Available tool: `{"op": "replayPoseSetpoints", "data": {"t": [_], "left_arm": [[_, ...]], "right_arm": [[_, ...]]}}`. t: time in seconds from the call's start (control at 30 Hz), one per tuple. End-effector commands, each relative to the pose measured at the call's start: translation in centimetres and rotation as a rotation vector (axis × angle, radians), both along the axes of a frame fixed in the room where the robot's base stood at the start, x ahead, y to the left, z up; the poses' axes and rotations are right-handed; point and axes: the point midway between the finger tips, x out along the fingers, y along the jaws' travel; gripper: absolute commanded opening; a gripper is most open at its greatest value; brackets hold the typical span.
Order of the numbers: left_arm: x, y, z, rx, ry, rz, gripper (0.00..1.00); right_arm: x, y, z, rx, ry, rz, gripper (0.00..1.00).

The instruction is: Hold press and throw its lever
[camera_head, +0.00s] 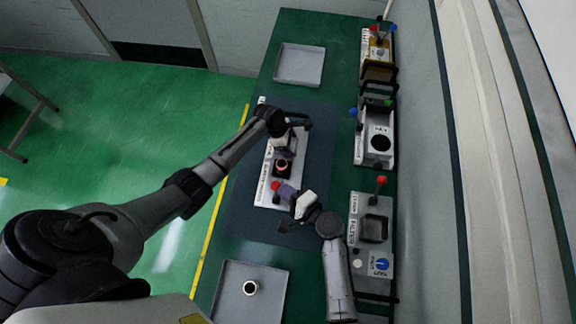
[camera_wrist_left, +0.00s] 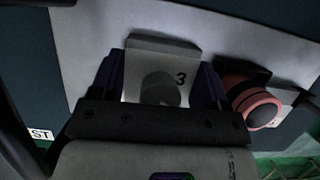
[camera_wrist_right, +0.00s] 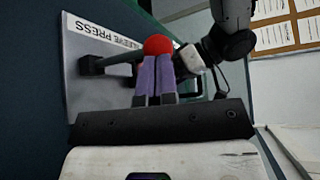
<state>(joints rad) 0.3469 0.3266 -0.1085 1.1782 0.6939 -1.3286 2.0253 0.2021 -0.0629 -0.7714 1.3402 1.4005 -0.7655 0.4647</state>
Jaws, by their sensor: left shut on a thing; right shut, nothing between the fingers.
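The sleeve press (camera_head: 265,191) is a white-plated station on the dark mat, with its label readable in the right wrist view (camera_wrist_right: 85,30). My left gripper (camera_head: 284,141) is over its far end. In the left wrist view its fingers are shut on a pale block marked 3 (camera_wrist_left: 165,55), with a reddish cylinder (camera_wrist_left: 250,105) beside it. The lever's red ball (camera_head: 275,185) is at the near end, and in the right wrist view the ball (camera_wrist_right: 157,45) tops a dark arm. My right gripper (camera_wrist_right: 155,80) is shut and empty, its fingertips close to the ball; contact is unclear.
An empty tray (camera_head: 300,64) lies at the far end of the green table. A near tray (camera_head: 223,305) holds a small ring-shaped part (camera_head: 250,287). Other stations line the right edge, including the filter unit (camera_head: 358,205) with a red-knobbed lever (camera_head: 381,181).

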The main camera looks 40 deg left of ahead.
Motion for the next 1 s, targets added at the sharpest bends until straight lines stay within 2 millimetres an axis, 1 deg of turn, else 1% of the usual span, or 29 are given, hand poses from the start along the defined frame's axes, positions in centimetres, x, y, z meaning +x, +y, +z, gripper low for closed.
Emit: {"op": "replayPoseSetpoints", "data": {"t": [0.2, 0.5, 0.63, 1.0], "left_arm": [[0.0, -0.1, 0.0, -0.003, 0.000, 0.001, 0.21], [0.0, -0.2, 0.0, -0.005, 0.000, 0.000, 0.21], [0.0, -0.3, 0.0, -0.005, 0.000, 0.000, 0.21], [0.0, -0.3, 0.0, -0.007, 0.000, 0.001, 0.21]], "right_arm": [[0.2, 0.2, 0.1, -0.009, 0.015, 0.000, 0.00], [2.0, 1.3, -0.1, -0.102, 0.175, -0.002, 0.00], [2.5, 1.6, -0.3, -0.102, 0.176, -0.001, 0.00], [2.4, 1.6, -0.3, -0.101, 0.174, 0.000, 0.00]]}}
